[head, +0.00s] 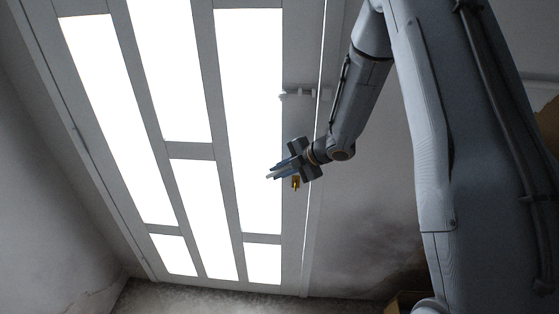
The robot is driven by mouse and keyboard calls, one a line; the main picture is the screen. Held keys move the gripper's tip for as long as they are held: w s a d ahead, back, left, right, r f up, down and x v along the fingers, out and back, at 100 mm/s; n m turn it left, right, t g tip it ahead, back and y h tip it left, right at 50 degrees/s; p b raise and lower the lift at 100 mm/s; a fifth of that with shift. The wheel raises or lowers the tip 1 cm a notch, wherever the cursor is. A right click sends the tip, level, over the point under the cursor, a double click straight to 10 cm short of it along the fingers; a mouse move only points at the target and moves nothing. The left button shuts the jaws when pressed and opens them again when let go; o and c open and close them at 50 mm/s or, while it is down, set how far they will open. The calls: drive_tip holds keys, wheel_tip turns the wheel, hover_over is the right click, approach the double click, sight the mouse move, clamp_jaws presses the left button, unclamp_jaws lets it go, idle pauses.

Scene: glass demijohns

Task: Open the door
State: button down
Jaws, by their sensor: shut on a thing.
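The door (195,150) is a pale grey frame with several bright glass panes, and it fills the left and middle of the head view. My gripper (276,173) is at the door's right stile, about midway down. A small brass-coloured piece of the door handle (296,183) shows just below the gripper's body. My gripper is shut on the handle; the gripper hides most of it and the exact grip. A thin bright line runs along the upper right edge of the door; I cannot tell how far the door stands open.
A pale fitting (299,93) sticks out on the right stile above my gripper. Stained grey walls flank the door, and rough floor (200,298) shows below it. A brown box-like thing (403,301) is partly visible at the bottom, close to my arm.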

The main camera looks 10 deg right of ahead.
drive_tip(key=shift+s+b, duration=0.25)
drive_tip(key=shift+b, duration=0.05)
drive_tip(key=s+a+m+b, duration=0.1)
drive_tip(key=s+a+b, duration=0.1)
drive_tip(key=s, duration=0.6)
drive_tip(key=shift+a+t+h+b, duration=0.3)
drive_tip(key=shift+a+t, duration=0.1)
drive_tip(key=r+t+y+b, duration=0.1)
drive_tip(key=b, duration=0.1)
drive_tip(key=r+m+y+b, duration=0.1)
drive_tip(key=y+b, duration=0.1)
drive_tip(key=a+r+t+y+b, duration=0.1)
drive_tip(key=y+b, duration=0.1)
drive_tip(key=shift+w+m+t, duration=0.15)
drive_tip(key=shift+m+t, duration=0.15)
drive_tip(key=c, duration=1.7)
unclamp_jaws()
drive_tip(key=shift+r, duration=0.2)
